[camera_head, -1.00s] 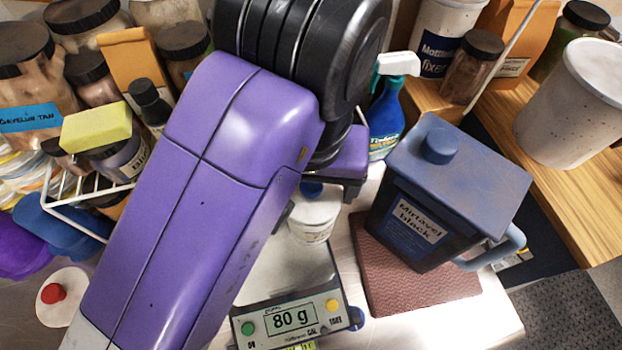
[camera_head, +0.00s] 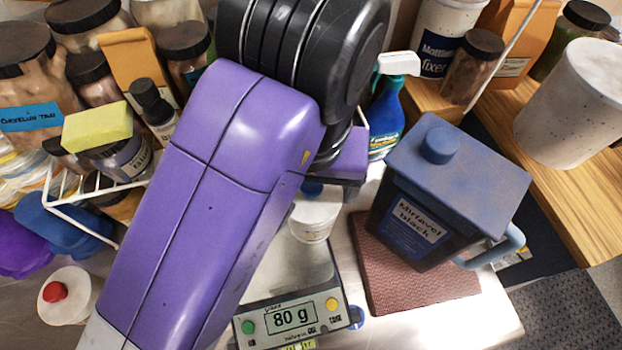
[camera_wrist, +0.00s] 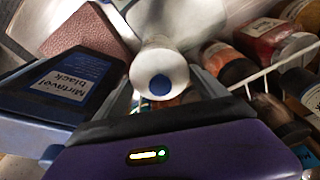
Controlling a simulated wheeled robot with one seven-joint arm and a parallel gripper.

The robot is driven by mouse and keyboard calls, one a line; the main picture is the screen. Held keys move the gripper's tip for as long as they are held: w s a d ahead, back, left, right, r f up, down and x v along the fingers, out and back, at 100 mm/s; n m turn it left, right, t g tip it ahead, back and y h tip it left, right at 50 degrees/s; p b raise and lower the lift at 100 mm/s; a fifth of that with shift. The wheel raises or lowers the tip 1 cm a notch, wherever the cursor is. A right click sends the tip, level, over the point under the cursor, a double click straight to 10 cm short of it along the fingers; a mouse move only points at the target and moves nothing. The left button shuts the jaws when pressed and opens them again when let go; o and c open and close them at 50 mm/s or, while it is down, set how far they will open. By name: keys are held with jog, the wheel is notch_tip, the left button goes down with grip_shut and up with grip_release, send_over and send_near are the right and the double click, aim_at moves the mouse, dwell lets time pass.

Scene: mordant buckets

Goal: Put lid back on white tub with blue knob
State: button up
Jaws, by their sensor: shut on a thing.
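A small white tub (camera_head: 314,222) stands at the back of the scale (camera_head: 290,318), partly covered by my arm. Its blue knob (camera_head: 313,188) shows just below my gripper. In the wrist view the round white lid (camera_wrist: 150,68) faces me with its blue knob (camera_wrist: 160,85), between the two fingers. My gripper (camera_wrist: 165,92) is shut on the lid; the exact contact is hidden. I cannot tell whether the lid is seated on the tub or slightly above it. The scale reads 80 g.
A dark blue canister (camera_head: 465,165) stands on a red mat (camera_head: 405,285) close to the right. A spray bottle (camera_head: 386,118) is behind. A white wire rack (camera_head: 75,212), jars and a red-knobbed white tub (camera_head: 75,305) are at left.

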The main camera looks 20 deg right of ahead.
dwell(0.9)
jog(key=o, duration=1.2)
jog(key=shift+o, duration=0.2)
jog(key=shift+r+p, duration=3.4)
jog(key=shift+r, duration=0.1)
jog(key=shift+c, duration=0.2)
grip_shut()
